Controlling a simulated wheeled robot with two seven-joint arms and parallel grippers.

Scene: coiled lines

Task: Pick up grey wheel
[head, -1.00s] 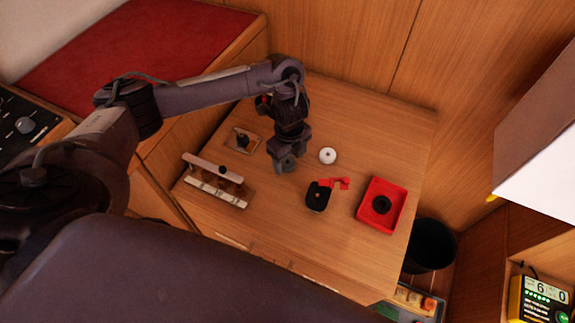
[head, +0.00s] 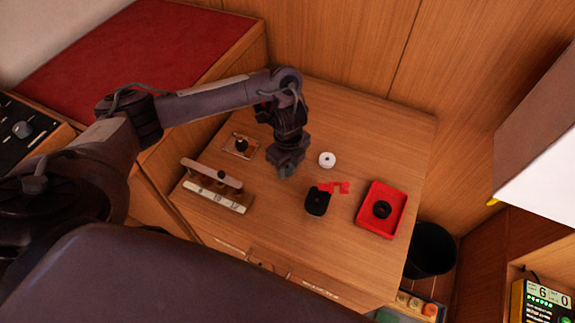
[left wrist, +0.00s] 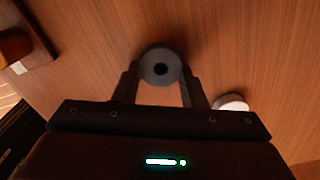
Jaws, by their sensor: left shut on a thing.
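The grey wheel (left wrist: 160,66) is a round disc with a dark centre hole, seen in the left wrist view between the fingertips. My left gripper (left wrist: 158,78) is shut on it, with one finger on each side. In the head view my left gripper (head: 287,168) points down over the middle of the wooden table, and the wheel is hard to make out at its tips. I cannot tell from these views how far the wheel is from the table. My right gripper is not in view.
A white wheel (head: 327,160) lies just right of the gripper. A black holder with a red part (head: 317,201) and a red tray (head: 373,222) holding a black wheel (head: 381,209) stand further right. A rack (head: 215,190) and a small plate (head: 240,146) are at left.

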